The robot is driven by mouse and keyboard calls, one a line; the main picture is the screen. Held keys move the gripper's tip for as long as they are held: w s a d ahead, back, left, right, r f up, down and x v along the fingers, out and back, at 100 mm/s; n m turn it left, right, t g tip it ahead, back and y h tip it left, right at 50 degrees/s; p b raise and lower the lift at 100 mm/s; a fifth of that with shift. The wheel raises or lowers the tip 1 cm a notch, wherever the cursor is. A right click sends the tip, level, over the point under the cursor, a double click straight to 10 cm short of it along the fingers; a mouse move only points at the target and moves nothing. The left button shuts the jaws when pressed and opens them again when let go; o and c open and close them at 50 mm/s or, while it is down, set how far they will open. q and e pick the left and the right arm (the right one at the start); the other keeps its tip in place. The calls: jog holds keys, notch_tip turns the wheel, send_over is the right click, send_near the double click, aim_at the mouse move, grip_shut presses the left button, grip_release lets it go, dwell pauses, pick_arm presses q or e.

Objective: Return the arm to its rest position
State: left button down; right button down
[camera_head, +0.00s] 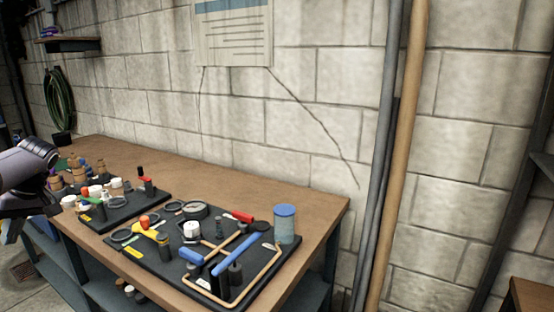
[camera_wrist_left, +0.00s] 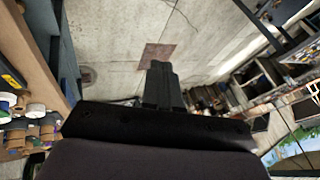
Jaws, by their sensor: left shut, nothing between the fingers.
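My left arm (camera_head: 25,170) comes in at the left edge of the head view, beside the left end of the workbench (camera_head: 320,207). In the left wrist view my left gripper (camera_wrist_left: 160,72) is shut with its fingers together and nothing between them. It points over the concrete floor (camera_wrist_left: 130,30), clear of the bench. My right gripper is in neither view.
Two black tool boards, one large (camera_head: 160,262) and one small (camera_head: 95,222), lie on the bench with tools and small parts. A blue-topped can (camera_head: 285,225) stands at the large board's right. Pipes (camera_head: 398,150) run up the block wall. Bottles (camera_wrist_left: 35,110) show at the wrist view's left.

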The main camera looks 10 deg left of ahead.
pick_arm(q)
jog(key=s+a+n, duration=0.1)
jog(key=s+a, duration=0.3)
jog(key=w+d+f+n+t+h, duration=0.1)
jog(key=w+d+f+t+h, duration=0.15)
jog(key=d+f, duration=0.6)
jog(key=w+d+f+n+t+h, duration=0.15)
jog(key=d+f+h, duration=0.25)
jog(key=d+f, duration=0.45)
jog(key=w+d+f+n+t+h, duration=0.1)
jog(key=w+d+f+n+h, duration=0.15)
jog(key=d+f, duration=0.6)
jog(key=s+d+f+n+t+h, duration=0.25)
jog(key=d+n+t+h, duration=0.3)
jog(key=d+n, duration=0.75)
jog(key=s+a+f+n+t+y, duration=0.1)
jog(key=s+a+n+y, duration=0.25)
jog(key=s+n, duration=0.7)
jog(key=s+a+n+t+y, duration=0.15)
jog(key=s+n+y, duration=0.3)
jog(key=n, duration=1.15)
jog(key=s+d+f+n+t+h, duration=0.1)
jog(key=d+n, duration=0.7)
jog(key=d, duration=0.8)
jog(key=shift+s+d+f+n, duration=0.15)
jog(key=shift+s+f+n, duration=0.25)
jog(key=shift+f, duration=0.3)
